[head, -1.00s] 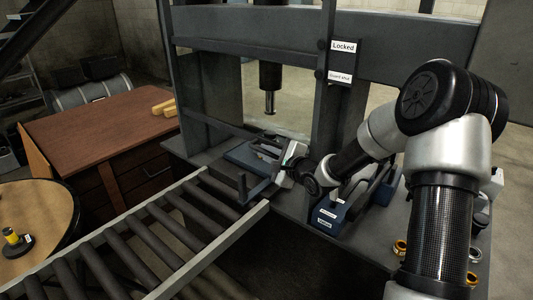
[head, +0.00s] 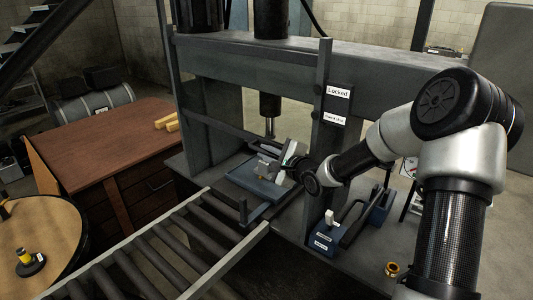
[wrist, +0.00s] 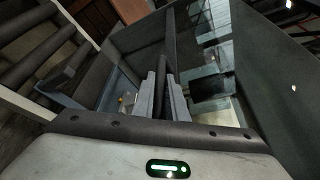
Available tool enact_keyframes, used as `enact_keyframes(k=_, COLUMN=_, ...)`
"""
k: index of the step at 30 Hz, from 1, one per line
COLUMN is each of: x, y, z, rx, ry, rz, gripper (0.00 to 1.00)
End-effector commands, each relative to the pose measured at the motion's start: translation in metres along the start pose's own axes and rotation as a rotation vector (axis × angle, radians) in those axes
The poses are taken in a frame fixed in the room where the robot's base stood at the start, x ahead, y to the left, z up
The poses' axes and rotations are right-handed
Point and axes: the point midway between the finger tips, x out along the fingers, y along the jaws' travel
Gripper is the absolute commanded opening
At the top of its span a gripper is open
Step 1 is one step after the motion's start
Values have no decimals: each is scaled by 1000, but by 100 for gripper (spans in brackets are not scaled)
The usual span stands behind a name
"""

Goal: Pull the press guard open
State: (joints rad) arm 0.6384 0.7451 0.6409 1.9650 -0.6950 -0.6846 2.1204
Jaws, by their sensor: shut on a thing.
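The press guard shows in the wrist view as a dark upright bar (wrist: 166,55) beside a see-through panel. My gripper (wrist: 163,98) is shut on this bar, one pale finger on each side. In the head view my gripper (head: 290,160) is at the press front, above the right end of a blue tray (head: 262,185). The fingertips are too small there to show the grip. The sign on the right post reads "Locked" (head: 339,92), and a smaller one below it seems to read "Guard shut" (head: 334,119).
A roller conveyor (head: 185,245) leads up to the press front from the left. A blue box with a white lever (head: 330,216) stands right of my gripper, below my forearm. The press ram (head: 270,105) hangs behind the tray. A wooden desk (head: 100,145) stands left.

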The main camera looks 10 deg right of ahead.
Motion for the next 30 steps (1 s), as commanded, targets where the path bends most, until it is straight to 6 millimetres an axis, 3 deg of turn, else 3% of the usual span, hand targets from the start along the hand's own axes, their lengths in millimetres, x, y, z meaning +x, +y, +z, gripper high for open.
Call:
enact_keyframes(k=1, x=0, y=-2, z=0, rx=-1, ry=-1, rz=-4, gripper=16)
enact_keyframes(k=4, x=0, y=-1, z=0, rx=-1, ry=-1, rz=-3, gripper=31)
enact_keyframes(k=13, x=-1, y=0, z=0, rx=0, ry=0, rz=-1, gripper=31)
enact_keyframes(k=17, x=-11, y=-1, z=-1, rx=0, ry=1, rz=-2, gripper=31)
enact_keyframes(k=30, x=-112, y=-2, z=-1, rx=-1, ry=5, rz=-3, gripper=31)
